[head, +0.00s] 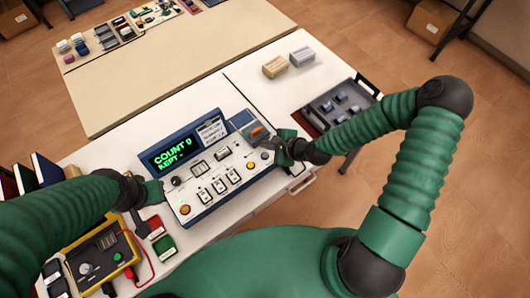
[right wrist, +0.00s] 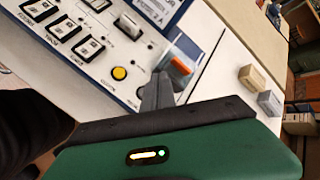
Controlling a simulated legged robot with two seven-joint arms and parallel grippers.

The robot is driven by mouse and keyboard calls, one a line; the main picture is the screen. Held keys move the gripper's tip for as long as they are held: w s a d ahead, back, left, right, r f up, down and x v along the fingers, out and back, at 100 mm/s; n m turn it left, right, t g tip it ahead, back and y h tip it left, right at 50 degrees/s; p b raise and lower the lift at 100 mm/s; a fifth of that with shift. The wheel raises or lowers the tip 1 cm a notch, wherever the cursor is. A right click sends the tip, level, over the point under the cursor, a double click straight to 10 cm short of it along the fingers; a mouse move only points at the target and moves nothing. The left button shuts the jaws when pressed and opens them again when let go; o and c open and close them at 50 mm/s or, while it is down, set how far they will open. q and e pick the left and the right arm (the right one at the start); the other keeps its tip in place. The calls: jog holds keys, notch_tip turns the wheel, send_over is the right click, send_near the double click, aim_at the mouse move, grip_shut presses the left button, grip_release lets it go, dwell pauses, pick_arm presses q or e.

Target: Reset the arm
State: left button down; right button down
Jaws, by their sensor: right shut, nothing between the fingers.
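The control panel (head: 215,165) is a white and blue box with a screen (head: 174,153) reading "COUNT 0 KEPT -". An orange piece (head: 257,130) sits in a grey bay at its right end; it also shows in the right wrist view (right wrist: 181,69). My right gripper (head: 272,145) is shut and empty beside the panel's right end, just short of the orange piece. Its fingers (right wrist: 157,92) overlap the bay's near edge in the right wrist view; contact cannot be told. My left gripper (head: 156,192) is at the panel's left end, its jaws unclear.
A yellow meter (head: 103,262) and red and green boxes (head: 164,246) lie at left. Two blocks (head: 275,67) and a dark tray (head: 340,104) are at right. The back table's middle is clear.

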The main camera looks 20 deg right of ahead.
jog(key=shift+f, duration=0.1)
dwell(0.5)
jog(key=s+d+n+g+h+b, duration=0.35)
jog(key=s+n, duration=0.45)
jog(key=n, duration=0.5)
jog(key=s+r+n+g+h+b, duration=0.1)
jog(key=s+r+n, duration=0.5)
jog(key=r, duration=0.3)
jog(key=shift+d+r+n+g, duration=0.2)
jog(key=shift+d+n+g, duration=0.2)
jog(key=shift+n, duration=0.5)
jog(key=shift+d, duration=0.3)
jog(key=shift+a, duration=0.15)
